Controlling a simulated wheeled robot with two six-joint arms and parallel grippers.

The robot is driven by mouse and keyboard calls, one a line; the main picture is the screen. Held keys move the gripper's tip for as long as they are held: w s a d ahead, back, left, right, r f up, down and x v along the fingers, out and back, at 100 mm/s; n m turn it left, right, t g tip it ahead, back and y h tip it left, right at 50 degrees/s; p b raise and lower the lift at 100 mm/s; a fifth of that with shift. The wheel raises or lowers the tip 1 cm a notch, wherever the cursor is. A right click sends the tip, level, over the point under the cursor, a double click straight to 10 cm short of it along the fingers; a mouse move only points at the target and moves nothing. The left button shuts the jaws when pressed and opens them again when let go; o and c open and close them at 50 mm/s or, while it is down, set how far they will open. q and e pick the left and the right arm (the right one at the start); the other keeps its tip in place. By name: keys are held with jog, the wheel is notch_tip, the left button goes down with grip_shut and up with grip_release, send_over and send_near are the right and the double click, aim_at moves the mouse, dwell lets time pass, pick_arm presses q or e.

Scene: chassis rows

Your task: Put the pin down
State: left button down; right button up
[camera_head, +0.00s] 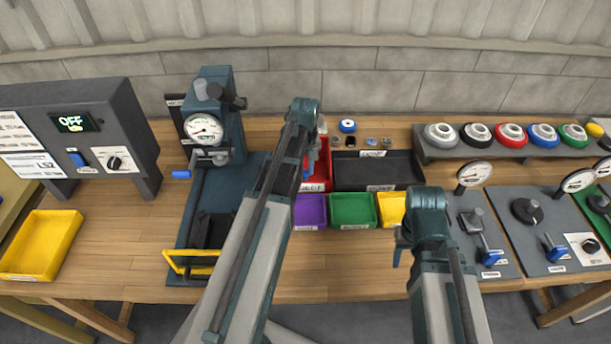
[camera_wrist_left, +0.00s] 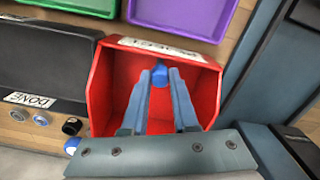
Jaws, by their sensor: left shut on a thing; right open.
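My left gripper (camera_wrist_left: 161,84) is shut on a small blue pin (camera_wrist_left: 160,74), held between its fingertips in the left wrist view. Behind the pin is the inside of a red bin (camera_wrist_left: 207,87) with a white label on its rim. In the head view my left gripper (camera_head: 310,165) is over the red bin (camera_head: 325,178), and its arm hides part of the bin. I cannot tell whether the pin touches the bin's floor. My right gripper (camera_head: 399,250) is open at the front of the bench, and no held thing shows in it.
A black tray (camera_head: 345,171) lies right of the red bin. Purple (camera_head: 310,212), green (camera_head: 352,210) and yellow (camera_head: 391,208) bins stand in front. A press with a gauge (camera_head: 206,128) stands to the left. Small round parts (camera_head: 347,126) lie behind the tray.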

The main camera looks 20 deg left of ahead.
pick_arm(q)
jog(key=shift+f, duration=0.25)
pick_arm(e)
jog(key=shift+f, duration=0.25)
pick_arm(q)
jog(key=shift+f, duration=0.2)
pick_arm(e)
jog(key=shift+f, duration=0.2)
pick_arm(q)
jog(key=c, duration=0.7)
grip_release()
jog(key=shift+r, duration=0.15)
pick_arm(e)
jog(key=shift+r, duration=0.15)
